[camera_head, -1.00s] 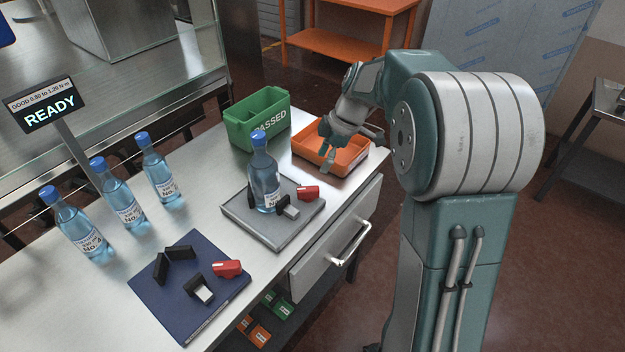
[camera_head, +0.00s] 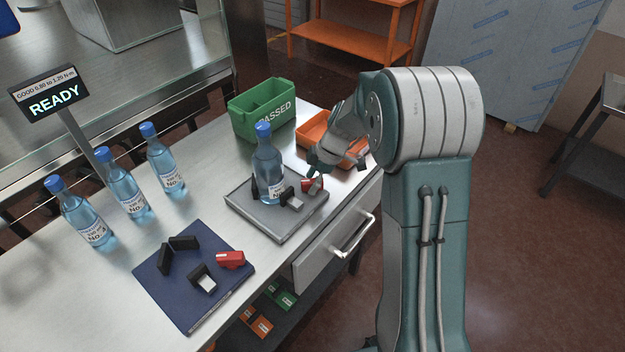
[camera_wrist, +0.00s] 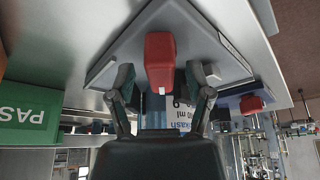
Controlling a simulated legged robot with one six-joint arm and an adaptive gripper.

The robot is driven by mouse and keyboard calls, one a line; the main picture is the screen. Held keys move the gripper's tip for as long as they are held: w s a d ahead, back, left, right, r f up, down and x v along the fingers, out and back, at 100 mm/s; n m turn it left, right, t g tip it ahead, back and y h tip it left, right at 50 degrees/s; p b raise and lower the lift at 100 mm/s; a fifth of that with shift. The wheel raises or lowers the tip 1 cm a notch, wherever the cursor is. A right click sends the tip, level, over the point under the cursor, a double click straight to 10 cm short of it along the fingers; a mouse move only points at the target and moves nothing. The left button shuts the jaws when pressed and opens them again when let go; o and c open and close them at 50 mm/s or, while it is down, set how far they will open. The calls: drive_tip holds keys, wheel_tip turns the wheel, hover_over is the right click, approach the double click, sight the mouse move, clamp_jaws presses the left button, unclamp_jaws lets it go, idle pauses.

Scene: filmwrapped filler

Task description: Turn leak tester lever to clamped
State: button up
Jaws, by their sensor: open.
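A grey plate fixture (camera_head: 285,229) on the bench bears an upright blue-capped bottle (camera_head: 268,171) between black clamp blocks. A red lever (camera_head: 306,183) sits at its right side, partly covered by my gripper in the head view. My gripper (camera_head: 338,173) is open, low over the right edge of this fixture. In the wrist view the red lever (camera_wrist: 160,58) lies ahead of and between the two spread fingers (camera_wrist: 165,82), with no visible grip on it. A second red lever (camera_head: 231,259) is on a dark blue plate fixture (camera_head: 190,312), which holds no bottle.
Several bottles (camera_head: 127,192) stand at the left of the bench. A green PASSED bin (camera_head: 275,117) and an orange tray (camera_head: 313,128) stand behind the grey fixture. A sign (camera_head: 50,97) reads READY. A drawer handle (camera_head: 352,238) juts from the bench front.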

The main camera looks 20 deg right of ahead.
drive_tip(key=shift+a, duration=0.1)
clamp_jaws()
